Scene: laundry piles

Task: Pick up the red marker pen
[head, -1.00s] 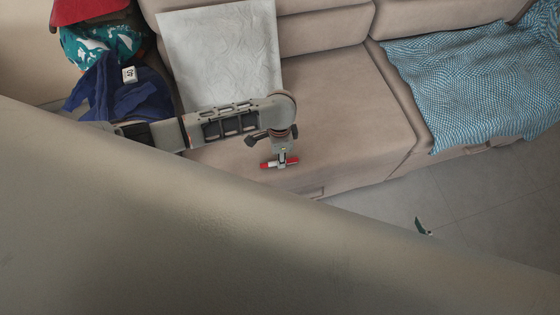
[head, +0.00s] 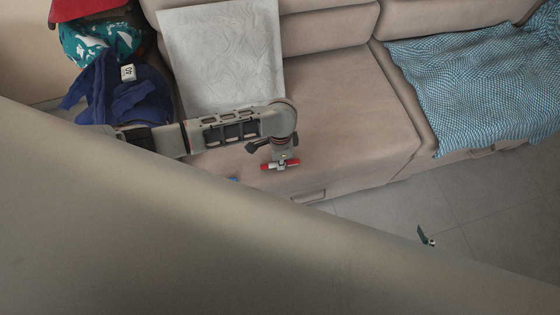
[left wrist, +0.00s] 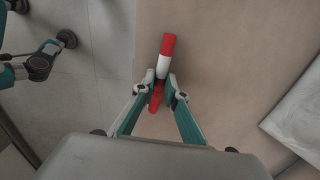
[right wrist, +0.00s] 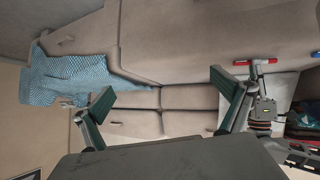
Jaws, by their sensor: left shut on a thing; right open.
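The red marker pen, red with a white band, is between the fingers of my left gripper in the left wrist view; its white part (left wrist: 163,67) and red end show beyond the fingertips. My left gripper (left wrist: 161,83) is shut on it. In the head view the left arm reaches in from the left and the pen (head: 291,163) lies crosswise at its tip, seen against the sofa's front. It also shows in the right wrist view (right wrist: 265,61). My right gripper (right wrist: 162,93) is open and empty; in the head view only a small green tip (head: 427,236) shows over the floor.
A beige sofa (head: 350,115) fills the back, with a white quilted cloth (head: 220,50) and a blue patterned blanket (head: 475,85). At left are a dark blue cloth (head: 95,90), a teal cloth (head: 100,42) and a small white box (head: 128,73). The floor (head: 470,190) at right is clear.

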